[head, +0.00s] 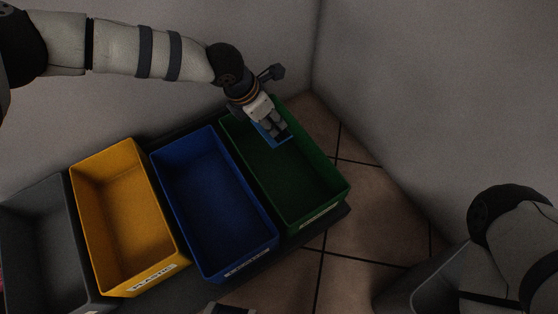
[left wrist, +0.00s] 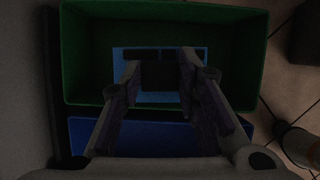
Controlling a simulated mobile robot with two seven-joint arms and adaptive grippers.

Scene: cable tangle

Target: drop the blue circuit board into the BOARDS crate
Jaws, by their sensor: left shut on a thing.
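The blue circuit board (head: 287,138) is in my left gripper (head: 274,130), over the far end of the green crate (head: 325,185). The gripper is shut on the board and partly covers it. In the left wrist view, the blue board (left wrist: 121,68) shows between and around the fingers (left wrist: 160,62), with the green crate (left wrist: 82,50) behind it. The visible crate floor is bare. The green crate has a label on its near end, too small to read. I cannot make out my right gripper.
A blue crate (head: 160,163) stands left of the green one, then a yellow crate (head: 78,180) labelled PLASTIC and a grey crate (head: 40,225). Pale walls (head: 420,90) rise close behind and to the right. Tiled floor (head: 350,225) lies right of the crates.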

